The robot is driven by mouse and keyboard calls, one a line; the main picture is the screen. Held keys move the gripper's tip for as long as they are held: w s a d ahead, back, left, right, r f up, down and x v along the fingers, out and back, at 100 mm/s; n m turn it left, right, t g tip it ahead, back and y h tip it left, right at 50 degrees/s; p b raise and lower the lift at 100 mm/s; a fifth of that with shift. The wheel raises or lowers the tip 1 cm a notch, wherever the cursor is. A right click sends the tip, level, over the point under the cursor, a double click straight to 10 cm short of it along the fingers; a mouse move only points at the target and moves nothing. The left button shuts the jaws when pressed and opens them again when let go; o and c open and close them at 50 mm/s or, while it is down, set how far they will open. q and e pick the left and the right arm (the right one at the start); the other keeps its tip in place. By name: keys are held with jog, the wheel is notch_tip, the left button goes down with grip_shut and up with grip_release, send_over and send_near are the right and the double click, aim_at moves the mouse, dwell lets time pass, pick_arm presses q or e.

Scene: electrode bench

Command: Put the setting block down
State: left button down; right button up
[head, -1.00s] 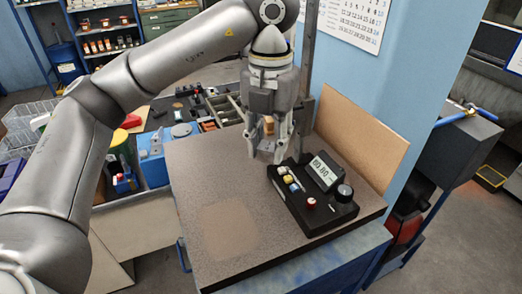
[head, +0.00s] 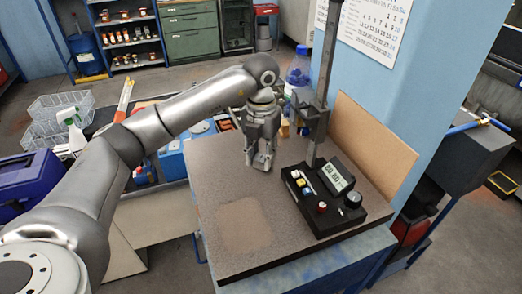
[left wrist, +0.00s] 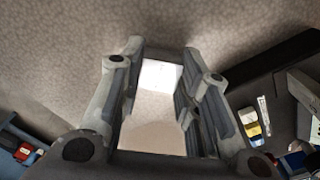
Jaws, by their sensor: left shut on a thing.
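My left gripper (head: 262,166) is over the dark speckled plate (head: 215,185), left of the black gauge box and behind the lighter square patch (head: 245,226). In the left wrist view the gripper (left wrist: 165,75) has its fingers on both sides of a bright, pale block (left wrist: 160,76), which I take to be the setting block. It is shut on this block. In the head view the fingers mostly hide the block. Whether its underside touches the plate I cannot tell. My right gripper is not in view.
The black gauge box (head: 330,213) with a lit display (head: 336,178) stands on the plate's right side. Behind it rise a metal column (head: 325,80) and a brown board (head: 368,140). A blue bottle (head: 298,75) stands behind. The plate's front left is clear.

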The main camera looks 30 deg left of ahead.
pick_arm(q)
jog(key=shift+f, duration=0.2)
jog(key=shift+s, duration=0.1)
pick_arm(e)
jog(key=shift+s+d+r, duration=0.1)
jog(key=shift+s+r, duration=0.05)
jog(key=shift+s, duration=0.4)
pick_arm(q)
jog(key=shift+f, duration=0.15)
jog(key=c, duration=1.1)
grip_release()
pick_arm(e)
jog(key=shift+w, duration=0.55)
